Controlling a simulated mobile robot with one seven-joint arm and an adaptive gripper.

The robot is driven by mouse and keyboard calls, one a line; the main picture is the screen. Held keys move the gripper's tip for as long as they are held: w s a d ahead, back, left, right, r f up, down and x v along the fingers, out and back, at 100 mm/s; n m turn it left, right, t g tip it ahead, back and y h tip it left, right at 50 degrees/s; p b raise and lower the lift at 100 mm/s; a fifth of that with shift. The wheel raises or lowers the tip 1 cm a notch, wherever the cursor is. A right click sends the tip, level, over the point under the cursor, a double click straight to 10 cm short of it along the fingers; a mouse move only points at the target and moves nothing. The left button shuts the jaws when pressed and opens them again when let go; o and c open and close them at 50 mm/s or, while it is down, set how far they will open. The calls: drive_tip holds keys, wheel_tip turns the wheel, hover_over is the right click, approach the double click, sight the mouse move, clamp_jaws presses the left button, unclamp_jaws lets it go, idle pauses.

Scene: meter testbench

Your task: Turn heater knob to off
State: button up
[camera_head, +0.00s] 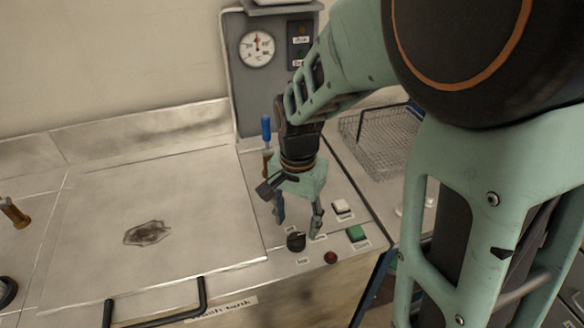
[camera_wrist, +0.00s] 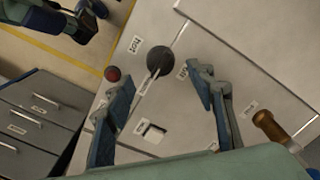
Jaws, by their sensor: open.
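The heater knob (camera_head: 296,241) is round and black on the grey panel near the front edge. In the wrist view the knob (camera_wrist: 160,60) lies beyond the fingertips, with a label reading "Hot" (camera_wrist: 134,44) on one side and a smaller label (camera_wrist: 182,72) on the other. A thin mark runs from the knob towards the lower left, but I cannot tell its exact setting. My gripper (camera_head: 298,222) points down with its fingers apart, just above and behind the knob. Its two blue-padded fingers (camera_wrist: 160,95) show empty and appear clear of the knob.
A red button (camera_head: 330,257), a green button (camera_head: 356,233) and a white switch (camera_head: 342,207) sit close to the right. A blue-handled lever (camera_head: 266,128) stands behind. A stained metal lid (camera_head: 200,225) lies left. A wire basket (camera_head: 375,143) is at the right.

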sight(296, 236)
wheel_tip(296, 236, down, 6)
drive_tip(key=shift+c, duration=0.4)
drive_tip(key=c, duration=1.1)
